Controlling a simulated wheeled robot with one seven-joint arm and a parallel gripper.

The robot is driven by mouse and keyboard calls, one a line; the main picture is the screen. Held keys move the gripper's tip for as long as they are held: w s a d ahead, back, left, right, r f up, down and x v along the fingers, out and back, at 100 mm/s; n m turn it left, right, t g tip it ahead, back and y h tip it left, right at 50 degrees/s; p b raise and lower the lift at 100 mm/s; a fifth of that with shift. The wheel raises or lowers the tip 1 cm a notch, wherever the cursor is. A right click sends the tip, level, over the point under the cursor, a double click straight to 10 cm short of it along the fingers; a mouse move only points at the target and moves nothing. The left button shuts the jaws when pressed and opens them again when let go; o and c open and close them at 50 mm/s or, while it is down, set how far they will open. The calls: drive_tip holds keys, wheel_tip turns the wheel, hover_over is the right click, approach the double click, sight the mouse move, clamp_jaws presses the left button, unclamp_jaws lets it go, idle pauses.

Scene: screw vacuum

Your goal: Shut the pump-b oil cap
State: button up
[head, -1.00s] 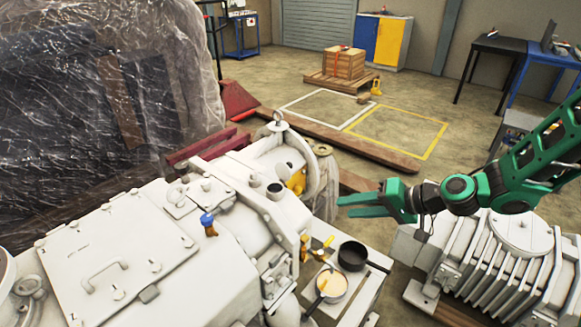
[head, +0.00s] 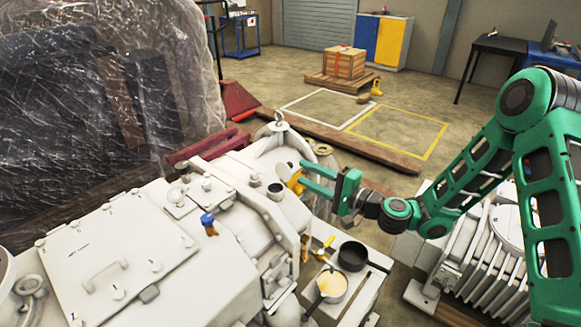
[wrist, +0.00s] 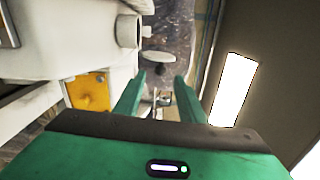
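The white pump fills the lower left of the head view, with a short round filler neck (head: 275,190) that looks dark and uncovered on top. A pale round disc, which looks like the oil cap (head: 283,168), stands raised beside the neck. In the wrist view the disc (wrist: 157,56) appears ahead, roughly between the finger lines, beside the white neck (wrist: 128,32). My gripper (head: 304,176) is open and empty, its fingers pointing left toward the disc, close to a yellow part (head: 296,184). I cannot tell the exact gap; the fingers also show in the wrist view (wrist: 157,92).
A blue-topped brass fitting (head: 208,224) rises from the pump. A lifting eye (head: 279,117) stands behind the neck. A dark pot (head: 352,256) and a pan with yellowish contents (head: 332,284) stand in front. A finned white machine (head: 485,252) is at the right, under my arm.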

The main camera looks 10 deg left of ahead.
sight(290, 166)
drive_tip(key=x, duration=0.7)
clamp_jaws()
